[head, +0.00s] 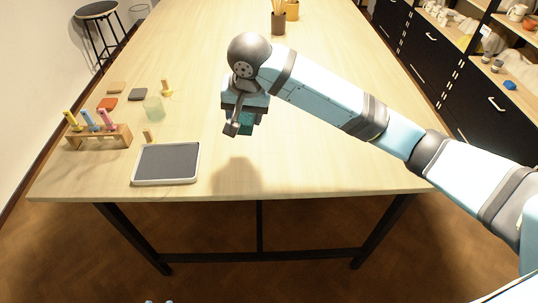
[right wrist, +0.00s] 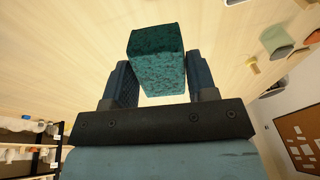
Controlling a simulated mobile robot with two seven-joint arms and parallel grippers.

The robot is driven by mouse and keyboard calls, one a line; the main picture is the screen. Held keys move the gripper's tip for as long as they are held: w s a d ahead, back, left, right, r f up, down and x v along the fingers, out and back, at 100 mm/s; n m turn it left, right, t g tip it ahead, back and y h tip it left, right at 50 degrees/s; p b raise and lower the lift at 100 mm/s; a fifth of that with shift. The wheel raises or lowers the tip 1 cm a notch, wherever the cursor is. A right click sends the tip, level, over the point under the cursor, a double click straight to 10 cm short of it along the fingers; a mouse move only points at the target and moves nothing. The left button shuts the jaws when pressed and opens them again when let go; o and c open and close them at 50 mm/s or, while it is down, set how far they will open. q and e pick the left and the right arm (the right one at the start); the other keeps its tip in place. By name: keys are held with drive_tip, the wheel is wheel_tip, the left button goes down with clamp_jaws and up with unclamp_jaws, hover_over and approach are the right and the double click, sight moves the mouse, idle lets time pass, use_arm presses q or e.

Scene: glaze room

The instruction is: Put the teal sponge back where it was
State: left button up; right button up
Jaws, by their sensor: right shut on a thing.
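The teal sponge (right wrist: 157,62) is a speckled dark teal block between the two fingers of my right gripper (right wrist: 158,82) in the right wrist view. My right gripper (head: 243,126) is shut on it. In the head view the gripper points down above the middle of the wooden table (head: 320,165), and part of the sponge (head: 246,119) shows between the fingers. A shadow lies on the tabletop below and in front of it.
A grey-topped tray (head: 167,162) lies near the front left edge. Left of it stands a wooden rack (head: 98,137) with coloured tools. A pale green cup (head: 154,108) and flat tiles (head: 107,103) are behind. A brown pot (head: 278,22) stands far back. The tabletop's right side is clear.

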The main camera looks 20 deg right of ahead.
drive_tip(key=s+d+r+g, duration=0.1)
drive_tip(key=d+r+g, duration=0.2)
drive_tip(key=d+r, duration=0.3)
drive_tip(key=shift+n+h, duration=0.3)
drive_tip(key=shift+n, duration=0.1)
drive_tip(key=f, duration=1.4)
drive_tip(key=shift+s+a, duration=0.25)
drive_tip(key=shift+a, duration=0.05)
use_arm(q)
drive_tip(key=shift+r, duration=0.35)
use_arm(e)
drive_tip(key=shift+f, duration=2.5)
drive_tip(key=o, duration=0.8)
drive_tip(key=shift+o, duration=0.2)
drive_tip(key=shift+r, duration=0.1)
use_arm(q)
drive_tip(key=shift+r, duration=0.1)
use_arm(e)
wheel_tip(320, 180, up, 12)
